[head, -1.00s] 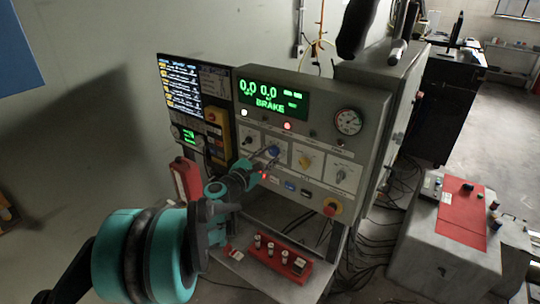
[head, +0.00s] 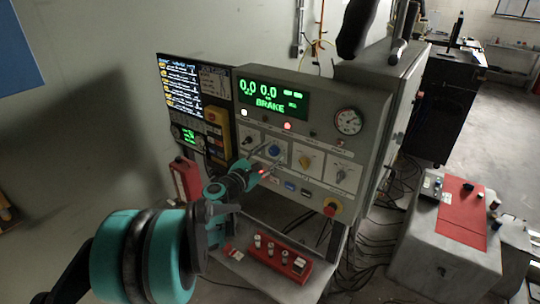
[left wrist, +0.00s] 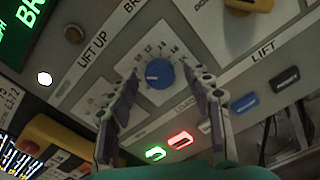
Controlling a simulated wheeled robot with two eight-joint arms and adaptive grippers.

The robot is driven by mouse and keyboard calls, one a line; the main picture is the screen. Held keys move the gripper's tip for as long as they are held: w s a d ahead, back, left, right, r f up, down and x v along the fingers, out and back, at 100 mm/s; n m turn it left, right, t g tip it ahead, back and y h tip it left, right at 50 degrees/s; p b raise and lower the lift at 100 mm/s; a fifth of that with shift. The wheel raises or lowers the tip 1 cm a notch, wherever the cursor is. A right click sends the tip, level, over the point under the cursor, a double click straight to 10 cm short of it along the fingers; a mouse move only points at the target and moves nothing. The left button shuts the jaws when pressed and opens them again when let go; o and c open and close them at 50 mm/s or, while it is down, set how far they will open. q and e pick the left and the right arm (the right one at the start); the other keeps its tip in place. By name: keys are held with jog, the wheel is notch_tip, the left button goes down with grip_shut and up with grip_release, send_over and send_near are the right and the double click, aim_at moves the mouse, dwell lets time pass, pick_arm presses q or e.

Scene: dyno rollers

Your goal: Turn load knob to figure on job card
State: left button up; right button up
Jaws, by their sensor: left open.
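The load knob (head: 273,150) is a round blue knob on the grey console's front panel. In the left wrist view, the blue knob (left wrist: 159,73) has a white pointer mark and a numbered scale around it. My left gripper (head: 268,163) is open in front of the panel at the knob. In the left wrist view, its two fingers (left wrist: 164,80) stand on either side of the knob, with visible gaps. Contact is not visible. A pale sheet (head: 215,82) beside the screen may be the job card; its writing is too small to read. My right gripper is not in view.
The green display (head: 272,95) reads BRAKE. A red tray (head: 270,262) with small parts lies on the shelf below.

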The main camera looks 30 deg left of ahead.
pick_arm(q)
jog(key=s, duration=1.1)
jog(key=shift+s+a, duration=0.3)
jog(key=shift+a, duration=0.15)
